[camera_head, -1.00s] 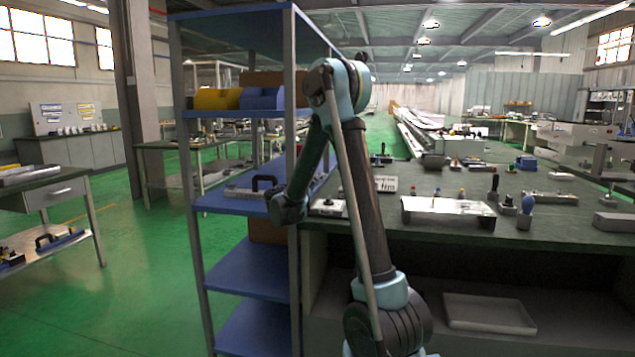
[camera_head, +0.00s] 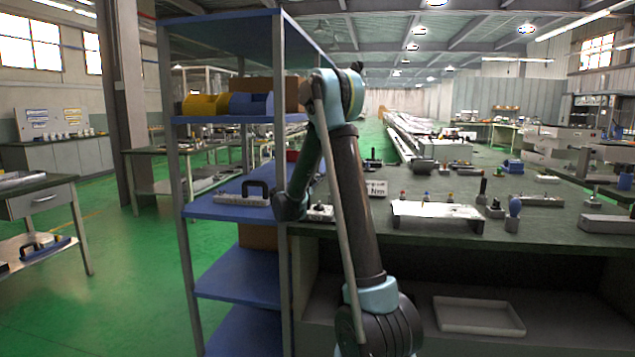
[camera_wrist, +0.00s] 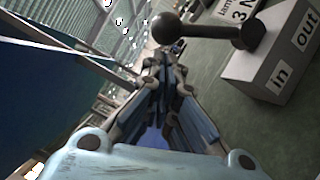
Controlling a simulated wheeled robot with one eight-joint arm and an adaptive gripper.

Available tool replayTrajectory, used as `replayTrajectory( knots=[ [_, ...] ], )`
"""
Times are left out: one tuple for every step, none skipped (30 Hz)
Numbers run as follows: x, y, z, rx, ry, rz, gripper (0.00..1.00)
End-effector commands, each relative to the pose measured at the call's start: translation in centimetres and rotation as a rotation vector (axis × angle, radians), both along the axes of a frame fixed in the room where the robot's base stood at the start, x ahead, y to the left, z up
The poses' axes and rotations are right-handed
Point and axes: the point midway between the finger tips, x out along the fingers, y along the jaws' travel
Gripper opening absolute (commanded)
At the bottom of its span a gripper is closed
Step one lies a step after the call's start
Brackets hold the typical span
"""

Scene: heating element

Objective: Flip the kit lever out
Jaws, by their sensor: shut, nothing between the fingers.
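The kit is a light grey box (camera_wrist: 290,65) at the upper right of the wrist view, with white labels reading "in" and "out". Its lever is a dark rod with a round black ball (camera_wrist: 166,28) at its end. The rod points left in the picture from a dark pivot (camera_wrist: 247,33) on the box. My gripper (camera_wrist: 160,62) is shut and empty. Its fingertips appear just below the ball in the picture; I cannot tell whether they touch it. In the head view my gripper is hidden behind my own arm.
A blue-shelved rack (camera_head: 240,208) stands left of my arm, close to the workbench (camera_head: 560,235). The bench carries a metal plate stand (camera_head: 437,212), a small "Nm" sign (camera_head: 376,188) and several tools. A shallow tray (camera_head: 480,330) lies on its lower shelf. Green floor is open at left.

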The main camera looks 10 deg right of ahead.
Motion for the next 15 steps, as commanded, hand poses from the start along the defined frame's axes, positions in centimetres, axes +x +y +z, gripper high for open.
replayTrajectory(
  knots=[
    [-0.02,-0.02,0.05,0.003,-0.001,0.0,0.0],
    [-0.03,-0.03,0.09,0.006,-0.002,0.0,0.0],
    [-0.06,-0.08,0.16,0.011,-0.004,0.0,0.0],
    [-0.08,-0.12,0.24,0.018,-0.006,0.0,0.0],
    [-0.1,-0.17,0.32,0.025,-0.008,0.0,0.0],
    [-0.14,-0.23,0.42,0.036,-0.012,0.0,0.0],
    [-0.14,-0.27,0.47,0.043,-0.014,0.0,0.0],
    [-0.14,-0.29,0.5,0.048,-0.015,0.0,0.0],
    [-0.14,-0.31,0.54,0.051,-0.017,0.0,0.0],
    [-0.13,-0.33,0.56,0.055,-0.017,0.0,0.0],
    [-0.14,-0.35,0.61,0.059,-0.019,0.0,0.0],
    [-0.16,-0.39,0.66,0.064,-0.021,0.0,0.0],
    [-0.16,-0.41,0.7,0.068,-0.023,0.0,0.0],
    [-0.17,-0.44,0.74,0.072,-0.024,0.0,0.0],
    [-0.19,-0.47,0.79,0.079,-0.026,0.0,0.0]
  ],
)
